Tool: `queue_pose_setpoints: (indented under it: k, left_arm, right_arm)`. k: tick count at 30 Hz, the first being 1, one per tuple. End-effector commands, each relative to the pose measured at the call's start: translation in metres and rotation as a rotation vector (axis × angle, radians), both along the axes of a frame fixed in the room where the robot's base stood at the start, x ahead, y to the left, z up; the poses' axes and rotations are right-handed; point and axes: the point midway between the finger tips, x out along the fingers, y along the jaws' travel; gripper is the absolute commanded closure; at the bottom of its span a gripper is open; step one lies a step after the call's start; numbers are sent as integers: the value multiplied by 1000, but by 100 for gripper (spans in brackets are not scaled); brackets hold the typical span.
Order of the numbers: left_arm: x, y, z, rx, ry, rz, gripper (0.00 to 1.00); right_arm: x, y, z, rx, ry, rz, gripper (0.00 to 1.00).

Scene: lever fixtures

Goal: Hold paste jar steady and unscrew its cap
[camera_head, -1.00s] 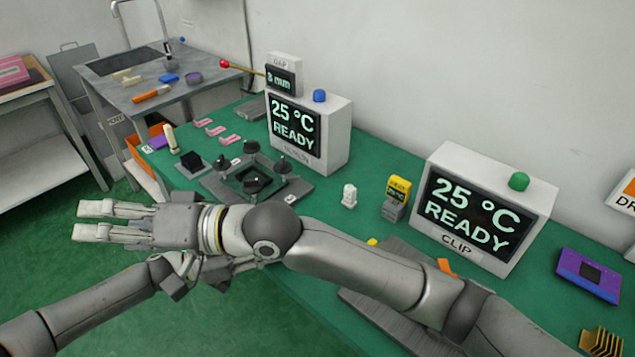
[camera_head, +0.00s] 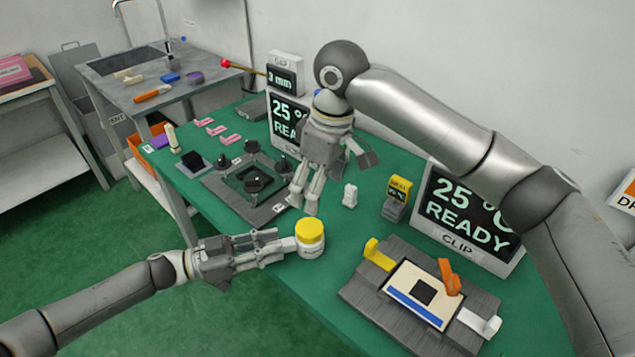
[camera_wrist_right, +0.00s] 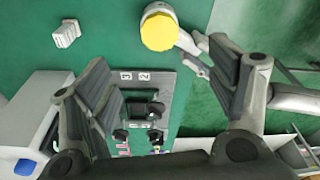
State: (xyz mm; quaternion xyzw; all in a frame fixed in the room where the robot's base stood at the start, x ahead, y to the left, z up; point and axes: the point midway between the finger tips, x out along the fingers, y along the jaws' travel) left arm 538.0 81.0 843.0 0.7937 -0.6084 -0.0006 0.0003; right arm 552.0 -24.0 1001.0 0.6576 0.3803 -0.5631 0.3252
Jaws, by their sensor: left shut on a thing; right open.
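The paste jar (camera_head: 311,249) is white with a yellow cap (camera_head: 310,231) and stands upright at the table's near edge. My left gripper (camera_head: 283,247) comes in from the left and is shut on the jar's white body, below the cap. My right gripper (camera_head: 302,208) points down, open and empty, above the table behind the jar and apart from it. In the right wrist view the yellow cap (camera_wrist_right: 159,32) shows from above, beyond the open fingers (camera_wrist_right: 165,80). The side of the jar away from the head camera is hidden.
A dark fixture with black knobs (camera_head: 283,207) lies behind the right gripper. A grey clip fixture (camera_head: 362,297) with yellow, orange and white levers is to the right of the jar.

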Motion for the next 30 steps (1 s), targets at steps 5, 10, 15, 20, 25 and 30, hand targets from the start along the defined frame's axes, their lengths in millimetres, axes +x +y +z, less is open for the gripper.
queue_pose_setpoints:
  k: [5,10,15,20,25,30]
  left_arm:
    - [0,0,-1,1,1,0,100]
    - [0,0,0,1,1,-1,100]
    - [0,0,0,1,1,-1,100]
    - [0,0,0,1,1,-1,100]
    - [0,0,0,1,1,-1,100]
    - [0,0,-1,1,1,-1,100]
  right_arm:
    - [1,0,-19,-8,6,2,21]
    - [3,5,-51,-7,5,1,21]
    - [5,9,-82,-6,5,0,21]
    - [7,12,-104,-6,4,1,21]
    - [8,13,-115,-5,3,0,21]
    - [9,14,-117,-4,2,0,21]
